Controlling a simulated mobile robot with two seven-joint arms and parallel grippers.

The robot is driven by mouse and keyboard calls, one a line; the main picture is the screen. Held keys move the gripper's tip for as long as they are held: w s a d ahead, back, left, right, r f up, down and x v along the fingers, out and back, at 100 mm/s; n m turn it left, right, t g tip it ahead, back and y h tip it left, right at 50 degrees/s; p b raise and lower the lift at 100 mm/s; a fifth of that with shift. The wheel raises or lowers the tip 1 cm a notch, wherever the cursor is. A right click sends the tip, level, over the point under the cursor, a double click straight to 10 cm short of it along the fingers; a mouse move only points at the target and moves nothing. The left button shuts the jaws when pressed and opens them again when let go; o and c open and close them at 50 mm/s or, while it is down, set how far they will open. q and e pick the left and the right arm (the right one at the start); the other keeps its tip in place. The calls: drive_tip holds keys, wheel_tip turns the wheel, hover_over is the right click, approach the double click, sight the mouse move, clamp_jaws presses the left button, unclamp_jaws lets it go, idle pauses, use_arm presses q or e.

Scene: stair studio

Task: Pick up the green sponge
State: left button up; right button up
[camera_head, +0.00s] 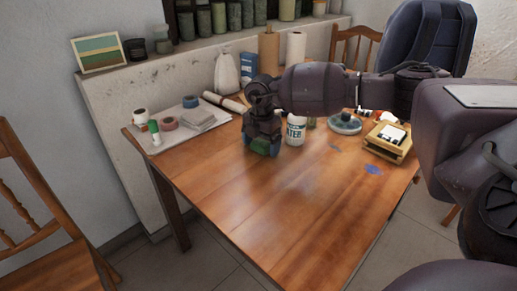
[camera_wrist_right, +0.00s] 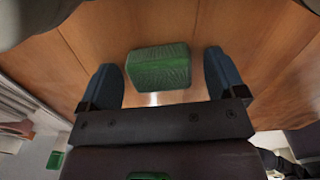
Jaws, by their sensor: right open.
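The green sponge (camera_wrist_right: 158,67) is a rough-textured block on the wooden table. In the wrist view it sits between the two blue fingers of my right gripper (camera_wrist_right: 160,64), with a gap on each side. In the head view my right gripper (camera_head: 261,149) points down over the table, left of the white canister. Part of the sponge (camera_head: 262,146) shows as a green patch between its fingers, the rest hidden by the gripper. The right gripper is open and holds nothing. My left gripper is in neither view.
A white lettered canister (camera_head: 295,131) stands close right of the gripper. A pale board with tape rolls and papers (camera_head: 197,119) lies at the back left. A yellow tray (camera_head: 387,143) and a round dish (camera_head: 345,125) are at the right. The table's front (camera_head: 270,215) is clear.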

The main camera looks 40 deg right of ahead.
sight(261, 143)
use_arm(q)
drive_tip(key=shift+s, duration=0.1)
use_arm(e)
drive_tip(key=c, duration=1)
drive_tip(key=shift+r, duration=0.25)
use_arm(q)
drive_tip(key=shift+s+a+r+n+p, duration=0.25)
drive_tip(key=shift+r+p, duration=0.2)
drive_tip(key=shift+p, duration=0.75)
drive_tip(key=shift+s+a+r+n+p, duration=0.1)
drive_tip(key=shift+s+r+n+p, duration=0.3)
drive_tip(key=shift+p, duration=0.75)
use_arm(e)
drive_tip(key=shift+r, duration=9.75)
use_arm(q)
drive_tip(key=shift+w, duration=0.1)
